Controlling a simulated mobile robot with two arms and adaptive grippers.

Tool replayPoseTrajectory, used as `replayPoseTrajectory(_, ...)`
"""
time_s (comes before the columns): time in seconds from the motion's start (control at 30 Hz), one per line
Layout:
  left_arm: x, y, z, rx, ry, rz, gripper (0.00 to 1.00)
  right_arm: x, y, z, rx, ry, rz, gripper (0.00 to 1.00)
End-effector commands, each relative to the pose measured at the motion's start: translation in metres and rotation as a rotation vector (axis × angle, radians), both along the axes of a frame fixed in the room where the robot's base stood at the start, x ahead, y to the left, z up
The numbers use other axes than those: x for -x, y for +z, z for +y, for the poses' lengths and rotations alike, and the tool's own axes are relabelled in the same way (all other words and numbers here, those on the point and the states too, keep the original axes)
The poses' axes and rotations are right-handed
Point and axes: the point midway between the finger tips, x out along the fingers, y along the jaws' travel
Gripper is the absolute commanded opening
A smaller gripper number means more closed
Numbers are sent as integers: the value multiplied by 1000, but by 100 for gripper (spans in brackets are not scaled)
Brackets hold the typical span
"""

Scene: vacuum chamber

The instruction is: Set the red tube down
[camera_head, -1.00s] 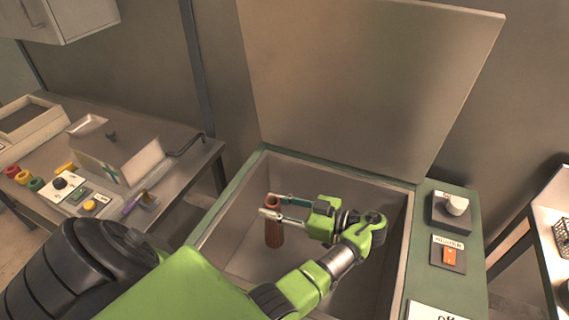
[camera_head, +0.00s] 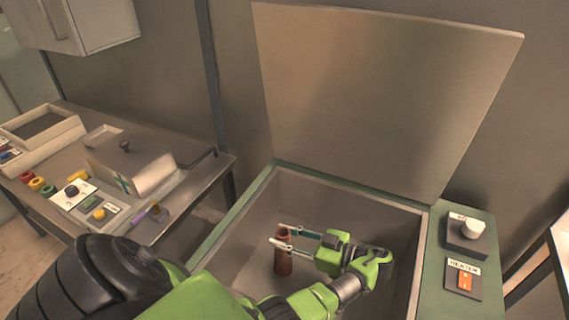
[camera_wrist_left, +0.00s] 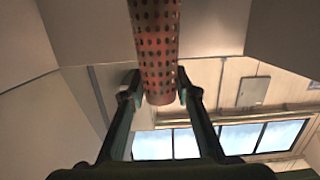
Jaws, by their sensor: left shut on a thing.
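The red tube (camera_head: 284,262) is a reddish-brown, perforated cylinder standing about upright inside the open chamber (camera_head: 240,214). My left gripper (camera_head: 279,236) reaches in from the right side of the tube and is shut on it near its upper end. In the left wrist view the tube (camera_wrist_left: 157,45) sits between the two fingers of the left gripper (camera_wrist_left: 157,88), its holes clearly visible. I cannot tell whether the tube's lower end touches the chamber floor. My right gripper is not in view.
The chamber's lid (camera_head: 380,95) stands open behind it. A heater switch (camera_head: 464,281) and a white knob (camera_head: 471,228) are on the right rim. A bench (camera_head: 205,178) with a control box and colored rings is at the left. The chamber floor around the tube looks clear.

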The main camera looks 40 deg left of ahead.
Motion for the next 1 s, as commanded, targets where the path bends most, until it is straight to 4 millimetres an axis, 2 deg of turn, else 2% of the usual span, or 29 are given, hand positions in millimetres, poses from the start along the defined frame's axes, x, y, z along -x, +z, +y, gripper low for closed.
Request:
replayPoseTrajectory(0.37, 0, -7, 0, 0, 0, 0, 4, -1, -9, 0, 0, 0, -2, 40)
replayPoseTrajectory(0.4, 0, -7, 0, 0, 0, 1, 39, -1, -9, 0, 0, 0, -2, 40)
replayPoseTrajectory(0.43, 0, -7, 0, 0, 0, 1, 45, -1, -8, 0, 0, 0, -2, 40)
replayPoseTrajectory(0.8, 0, -6, 0, 0, 0, 0, 45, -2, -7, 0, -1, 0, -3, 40)
replayPoseTrajectory(1.0, 0, 3, 0, 0, 0, 0, 45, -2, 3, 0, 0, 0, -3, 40)
